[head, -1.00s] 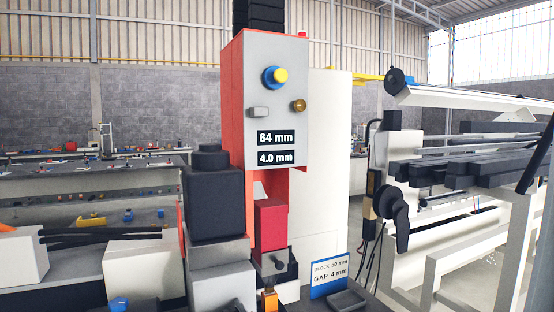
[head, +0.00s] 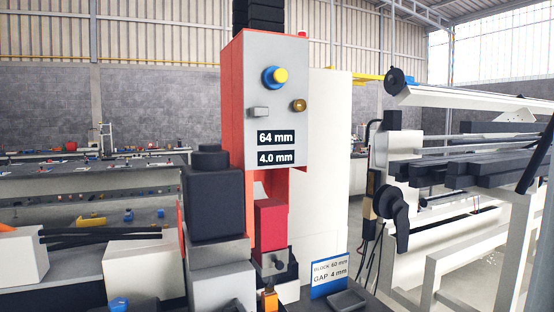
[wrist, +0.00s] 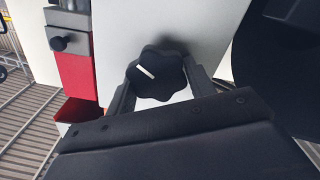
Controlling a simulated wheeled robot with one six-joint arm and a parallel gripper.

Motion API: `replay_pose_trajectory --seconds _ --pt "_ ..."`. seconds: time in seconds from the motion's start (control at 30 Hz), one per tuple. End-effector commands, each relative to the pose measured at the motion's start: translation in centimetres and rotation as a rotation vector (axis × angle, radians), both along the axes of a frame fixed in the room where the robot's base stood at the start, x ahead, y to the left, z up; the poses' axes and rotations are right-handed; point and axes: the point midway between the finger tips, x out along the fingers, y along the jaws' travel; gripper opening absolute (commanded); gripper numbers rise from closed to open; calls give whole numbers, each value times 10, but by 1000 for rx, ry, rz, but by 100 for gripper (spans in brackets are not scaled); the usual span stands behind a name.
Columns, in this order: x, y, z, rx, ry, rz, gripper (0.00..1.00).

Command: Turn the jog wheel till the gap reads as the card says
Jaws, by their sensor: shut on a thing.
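The jog wheel (wrist: 157,72) is a black lobed knob with a white mark line, on a pale panel in the wrist view. My gripper (wrist: 160,84) is shut on it, one finger on each side. The jog wheel does not show in the head view. The red and grey press (head: 275,90) carries two dark readouts: the upper readout (head: 276,137) shows 64 mm and the lower readout (head: 276,157) shows 4.0 mm. The card (head: 330,275) reads BLOCK 60 mm, GAP 4 mm. A red block (head: 270,224) sits in the press opening below the readouts.
The press front has a blue-ringed yellow button (head: 275,76) and a brass knob (head: 299,105). A small dark tray (head: 347,300) lies in front of the card. A rack with dark bars (head: 500,155) stands at the right. Benches with small parts are at the left.

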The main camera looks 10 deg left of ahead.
Motion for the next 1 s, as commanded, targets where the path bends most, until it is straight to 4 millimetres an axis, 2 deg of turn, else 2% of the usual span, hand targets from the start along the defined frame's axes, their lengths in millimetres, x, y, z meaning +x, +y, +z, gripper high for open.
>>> replay_pose_trajectory --seconds 0.13,0.43,1.0 --pt "0 0 -1 -1 2 0 58" --pt "-4 -2 -1 0 0 0 58" --pt "-42 -26 -1 0 -1 0 58"
